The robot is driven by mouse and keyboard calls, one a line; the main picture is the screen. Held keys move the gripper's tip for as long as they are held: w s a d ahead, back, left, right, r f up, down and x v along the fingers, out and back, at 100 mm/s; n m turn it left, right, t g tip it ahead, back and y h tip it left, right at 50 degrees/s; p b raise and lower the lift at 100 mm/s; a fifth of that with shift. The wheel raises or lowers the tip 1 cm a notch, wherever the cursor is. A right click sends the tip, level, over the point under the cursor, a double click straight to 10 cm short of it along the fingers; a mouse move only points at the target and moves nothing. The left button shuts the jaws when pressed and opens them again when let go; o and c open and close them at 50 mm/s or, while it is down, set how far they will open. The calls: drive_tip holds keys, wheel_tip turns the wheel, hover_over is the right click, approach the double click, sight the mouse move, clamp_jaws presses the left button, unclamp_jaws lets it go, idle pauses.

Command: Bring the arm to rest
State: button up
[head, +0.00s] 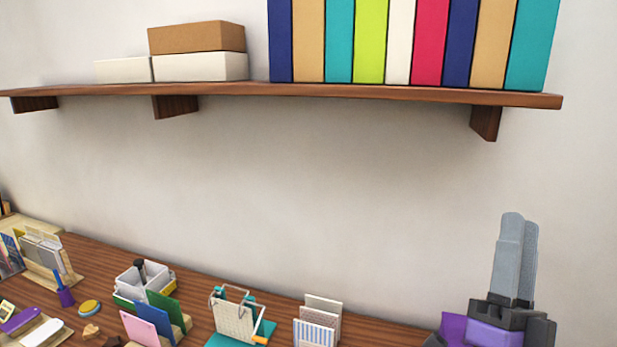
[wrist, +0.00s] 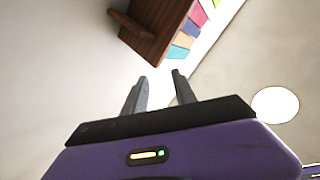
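My gripper (head: 522,219) is at the lower right of the head view, raised in front of the wall with its two grey fingers pointing up. Its purple and dark body shows below the fingers. In the wrist view my gripper (wrist: 160,76) has its fingers apart, with only pale wall between them. It is open and holds nothing. The rest of the arm is out of view.
A wooden shelf (head: 330,91) with coloured binders (head: 370,42) and boxes (head: 200,66) is on the wall, its right end above my gripper. A wooden desk (head: 195,310) with several stationery items lies below. The wall between is bare.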

drive_tip(key=s+a+f+n+g+y, duration=0.2)
drive_tip(key=s+a+f+n+y, duration=0.1)
drive_tip(key=s+f+n+y, duration=0.45)
drive_tip(key=s+a+f+n+g+y, duration=0.2)
drive_tip(key=s+a+f+n+y, duration=0.15)
drive_tip(key=f+n+y, duration=0.65)
drive_tip(key=s+f+g+h, duration=0.2)
drive_tip(key=s+f+g, duration=0.1)
drive_tip(key=s+f, duration=0.4)
drive_tip(key=s+f+m+g+h, duration=0.1)
drive_tip(key=s+f+g, duration=0.3)
drive_tip(key=s, duration=1)
wheel_tip(320, 180, down, 3)
drive_tip(key=shift+r+h, duration=0.15)
drive_tip(key=shift+h, duration=0.5)
drive_tip(key=shift+s+m, duration=0.1)
drive_tip(key=shift+m, duration=0.15)
